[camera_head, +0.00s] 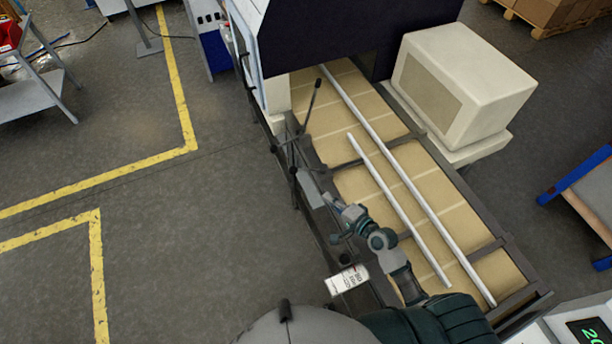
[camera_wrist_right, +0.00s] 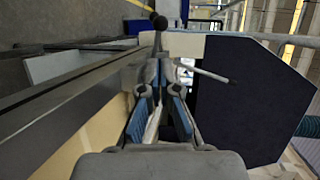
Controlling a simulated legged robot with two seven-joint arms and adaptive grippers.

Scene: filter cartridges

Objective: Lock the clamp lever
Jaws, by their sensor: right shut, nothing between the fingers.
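A thin dark lever with a ball end (camera_head: 316,92) rises at the left edge of the long bench, with more dark rods and knobs around its base. In the right wrist view a black ball knob (camera_wrist_right: 158,21) on a short stem stands just beyond the fingers, and a thin rod (camera_wrist_right: 207,73) points right. I cannot tell which part is the clamp lever. My right gripper (camera_head: 330,198) is beside the bench's left rail, below the rods. Its blue-padded fingers (camera_wrist_right: 159,88) are shut and empty, converging near grey hardware. Contact is unclear. My left gripper is out of view.
The bench (camera_head: 453,225) has tan panels and two pale rods (camera_head: 400,212) lying along it. A dark-panelled machine (camera_head: 340,30) stands over its far end, with a cream box unit (camera_head: 465,80) to the right. The floor to the left is open, with yellow lines.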

